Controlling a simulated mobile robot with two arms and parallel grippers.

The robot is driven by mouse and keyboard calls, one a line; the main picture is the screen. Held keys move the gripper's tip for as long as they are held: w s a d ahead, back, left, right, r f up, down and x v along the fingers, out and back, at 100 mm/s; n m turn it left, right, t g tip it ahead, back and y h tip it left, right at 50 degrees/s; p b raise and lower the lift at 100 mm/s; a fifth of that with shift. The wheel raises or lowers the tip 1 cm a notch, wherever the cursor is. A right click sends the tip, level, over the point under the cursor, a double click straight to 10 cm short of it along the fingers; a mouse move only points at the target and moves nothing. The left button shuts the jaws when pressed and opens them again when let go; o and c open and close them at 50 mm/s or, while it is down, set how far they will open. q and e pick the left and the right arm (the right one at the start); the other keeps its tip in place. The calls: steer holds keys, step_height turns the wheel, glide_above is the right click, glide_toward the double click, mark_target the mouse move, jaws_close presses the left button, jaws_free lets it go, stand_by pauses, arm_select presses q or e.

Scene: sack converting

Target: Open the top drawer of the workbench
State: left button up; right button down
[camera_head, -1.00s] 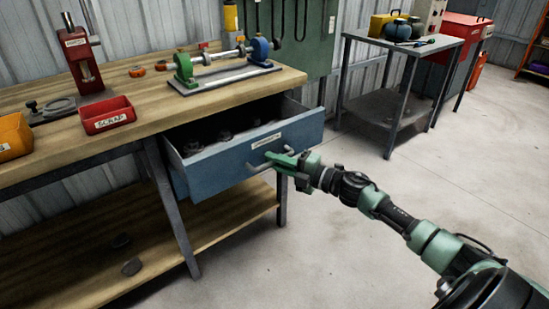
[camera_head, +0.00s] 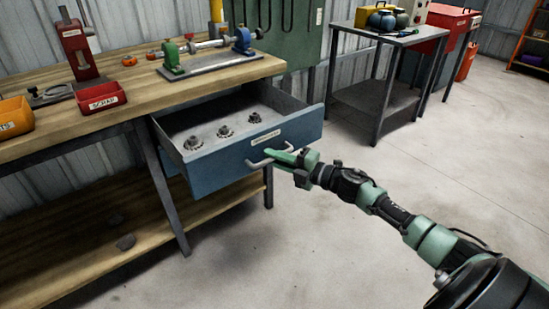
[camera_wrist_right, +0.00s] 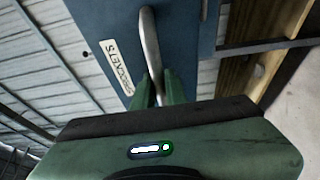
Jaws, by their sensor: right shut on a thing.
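The workbench (camera_head: 60,103) has a wooden top and stands at the left in the head view. Its blue top drawer (camera_head: 222,168) is pulled well out, and several small metal parts (camera_head: 225,132) lie inside it. My right gripper (camera_head: 272,158) is shut on the drawer's metal bar handle (camera_head: 258,163). The handle (camera_wrist_right: 149,40) also runs between the green fingers in the wrist view. My left gripper is not in view.
On the bench are a red scrap bin (camera_head: 100,97), an orange bin (camera_head: 15,117), a red press (camera_head: 76,45) and a fixture with green and blue stands (camera_head: 210,62). A side table (camera_head: 385,38) stands behind at the right. The floor (camera_head: 330,240) in front is clear.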

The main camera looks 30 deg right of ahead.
steer(key=c, duration=1.4)
jaws_free()
steer(key=shift+c, duration=0.2)
